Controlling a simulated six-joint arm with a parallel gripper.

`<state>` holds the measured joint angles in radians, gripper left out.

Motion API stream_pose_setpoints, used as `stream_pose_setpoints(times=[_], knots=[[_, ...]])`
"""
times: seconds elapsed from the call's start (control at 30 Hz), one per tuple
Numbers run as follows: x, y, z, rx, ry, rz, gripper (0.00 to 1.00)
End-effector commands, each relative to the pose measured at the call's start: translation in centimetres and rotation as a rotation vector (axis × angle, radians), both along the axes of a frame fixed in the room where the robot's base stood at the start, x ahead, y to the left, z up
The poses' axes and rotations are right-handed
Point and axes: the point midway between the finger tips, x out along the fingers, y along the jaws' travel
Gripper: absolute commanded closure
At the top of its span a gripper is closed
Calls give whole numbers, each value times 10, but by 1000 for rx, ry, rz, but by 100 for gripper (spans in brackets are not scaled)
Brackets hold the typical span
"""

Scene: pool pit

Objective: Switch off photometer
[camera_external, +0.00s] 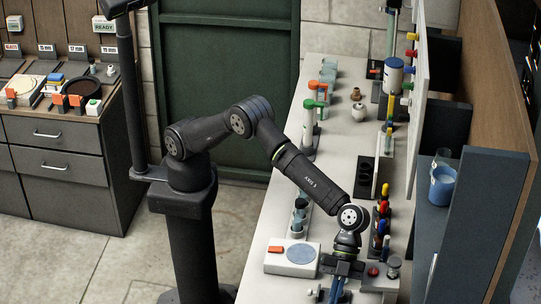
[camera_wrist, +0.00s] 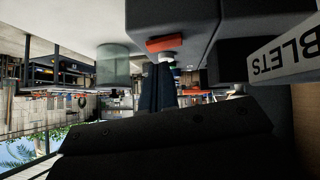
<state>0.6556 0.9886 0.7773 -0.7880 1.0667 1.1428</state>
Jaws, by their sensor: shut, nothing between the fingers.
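My gripper (camera_external: 338,292) points down at the front end of the pale bench in the external view. Its dark blue fingers, in the wrist view (camera_wrist: 158,72), are shut with nothing between them. Their tips appear close to a red-orange switch (camera_wrist: 165,43) on a box-like unit, possibly the photometer; contact cannot be told. A translucent grey-green cylinder (camera_wrist: 113,62) is beside the switch. In the external view a white unit with an orange switch (camera_external: 276,249) and a round grey-blue plate lies left of my gripper. A small red knob (camera_external: 374,272) is on its right. No readable label identifies the photometer.
Several coloured-handled items (camera_external: 382,212) stand close to my wrist. A board and shelving close off the right side.

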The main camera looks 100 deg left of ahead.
Motion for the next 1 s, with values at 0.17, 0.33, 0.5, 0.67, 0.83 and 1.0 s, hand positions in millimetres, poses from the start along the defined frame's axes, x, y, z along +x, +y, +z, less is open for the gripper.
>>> stream_pose_setpoints(times=[0.17, 0.33, 0.5, 0.67, 0.83, 1.0], knots=[[-2, 0, -13, 1, 1, -1, 100], [-2, 0, -15, 1, 0, -2, 100], [-2, 0, -15, 1, -1, -1, 100], [-5, -1, -18, 0, -42, -1, 100], [-5, 0, -21, 0, -72, 0, 100], [-4, 0, -22, 2, -71, 0, 100]])
